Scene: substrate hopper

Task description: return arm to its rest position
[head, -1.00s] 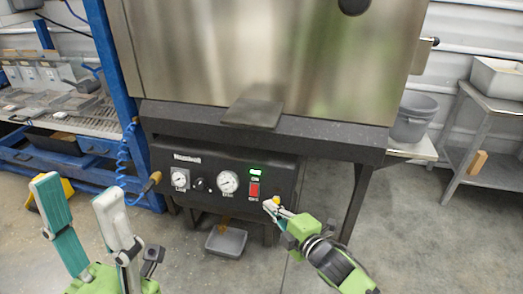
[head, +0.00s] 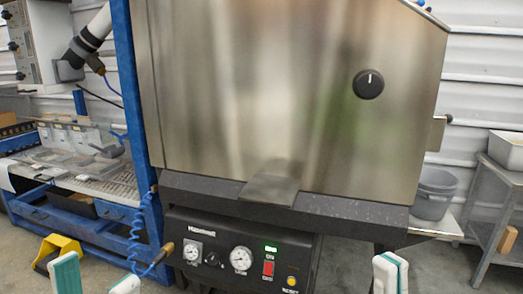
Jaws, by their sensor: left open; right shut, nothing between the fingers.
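My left gripper (head: 96,277) is open at the bottom left, with only its two fingertips showing and nothing between them. My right gripper (head: 390,272) is shut and empty at the bottom right, right of the control panel and apart from it in the picture. The rest of both arms is out of view. The large steel hopper (head: 270,100) fills the middle. Its black control panel (head: 220,260) carries two gauges, a lit green display (head: 271,249), a red switch (head: 268,268) and a yellow button (head: 291,281).
A metal lip (head: 269,190) juts from the hopper front above the panel. A blue-framed bench (head: 60,218) stands at left, with a yellow object (head: 62,252) on the floor near it. A grey bucket (head: 433,196) and a metal table (head: 497,180) stand at right.

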